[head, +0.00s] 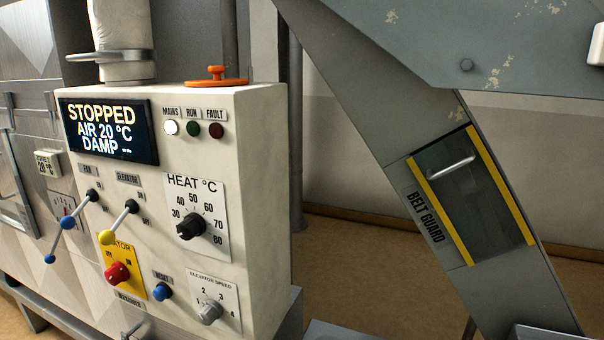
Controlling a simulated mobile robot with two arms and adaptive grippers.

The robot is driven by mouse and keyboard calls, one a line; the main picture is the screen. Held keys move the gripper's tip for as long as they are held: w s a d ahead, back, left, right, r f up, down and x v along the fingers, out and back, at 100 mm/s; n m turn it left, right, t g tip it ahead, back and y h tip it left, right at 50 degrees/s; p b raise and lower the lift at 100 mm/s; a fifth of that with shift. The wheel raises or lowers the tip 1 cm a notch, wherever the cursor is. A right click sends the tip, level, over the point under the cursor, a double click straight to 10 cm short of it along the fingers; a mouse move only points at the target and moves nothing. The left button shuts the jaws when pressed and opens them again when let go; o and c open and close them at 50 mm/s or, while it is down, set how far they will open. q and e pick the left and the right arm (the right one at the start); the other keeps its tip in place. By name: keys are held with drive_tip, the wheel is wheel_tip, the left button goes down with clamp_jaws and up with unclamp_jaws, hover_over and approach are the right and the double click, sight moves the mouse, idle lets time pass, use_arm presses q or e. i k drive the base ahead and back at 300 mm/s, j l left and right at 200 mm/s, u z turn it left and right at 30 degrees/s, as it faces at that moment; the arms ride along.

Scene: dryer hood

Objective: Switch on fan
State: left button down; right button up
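The white control box (262,180) stands at the left in the head view. Its fan switch is a lever with a blue ball (68,222), under a small FAN label (87,171). The lever sticks out towards the lower left from a dark pivot. The ON and OFF marks beside it are small. The display (109,131) reads STOPPED, AIR 20 °C, DAMP. The mains lamp (171,127) is lit white; the run lamp (193,129) and fault lamp (216,131) look dark. Neither of my grippers is in view.
The yellow-tipped elevator lever (106,238) stands close right of the fan lever. Another blue ball (49,259) is just below left. A red knob (118,273), blue reset button (162,291) and heat dial (191,226) sit nearby. A belt guard (470,195) slants at right.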

sight(68, 221)
drive_tip(key=u, duration=1.3)
drive_tip(key=i, duration=0.05)
